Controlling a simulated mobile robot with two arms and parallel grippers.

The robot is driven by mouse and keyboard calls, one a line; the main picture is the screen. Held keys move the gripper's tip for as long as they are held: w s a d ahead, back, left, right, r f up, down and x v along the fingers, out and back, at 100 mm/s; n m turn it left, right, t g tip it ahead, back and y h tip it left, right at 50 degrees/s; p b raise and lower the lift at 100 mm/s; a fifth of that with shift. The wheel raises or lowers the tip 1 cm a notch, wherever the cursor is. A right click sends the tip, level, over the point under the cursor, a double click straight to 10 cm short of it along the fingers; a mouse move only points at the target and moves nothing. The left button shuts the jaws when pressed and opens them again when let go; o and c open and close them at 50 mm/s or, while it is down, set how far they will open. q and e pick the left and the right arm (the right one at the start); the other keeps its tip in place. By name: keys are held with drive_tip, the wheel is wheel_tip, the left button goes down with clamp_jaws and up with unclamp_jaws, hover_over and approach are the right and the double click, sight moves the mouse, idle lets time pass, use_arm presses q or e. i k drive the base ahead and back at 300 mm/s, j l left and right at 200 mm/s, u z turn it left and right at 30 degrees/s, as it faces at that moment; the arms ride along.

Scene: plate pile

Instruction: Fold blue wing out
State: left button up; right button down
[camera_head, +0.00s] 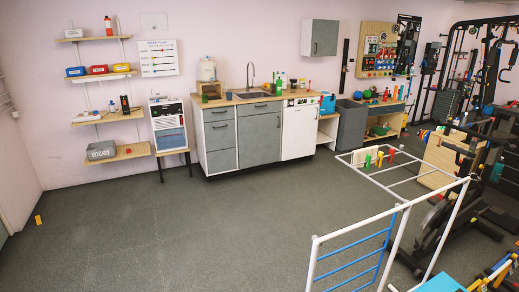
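A white tubular rack (404,206) stands at the lower right of the head view. A blue-barred section (352,246), which looks like the blue wing, hangs steeply down below the rack's near white rail. Its lower part is cut off by the bottom edge of the picture. Whether it is latched or loose I cannot tell. Neither of my grippers is in view.
Coloured pegs (380,157) show at the rack's far end. Black gym equipment (440,225) crowds the rack's right side. A blue flat item (441,284) lies at the bottom right. The grey floor (190,235) left of the rack is clear, except for a small yellow object (38,219).

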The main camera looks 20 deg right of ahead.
sight(384, 249)
drive_tip(key=i+l+z, duration=0.1)
drive_tip(key=z, duration=0.3)
drive_tip(key=i+z, duration=0.55)
drive_tip(key=z, duration=0.3)
drive_tip(key=i+j+z, duration=0.2)
drive_tip(key=z, duration=0.2)
drive_tip(key=i+j+z, duration=0.2)
drive_tip(key=z, duration=0.2)
drive_tip(key=i+j+z, duration=0.1)
drive_tip(key=j+z, duration=0.5)
drive_tip(key=z, duration=0.15)
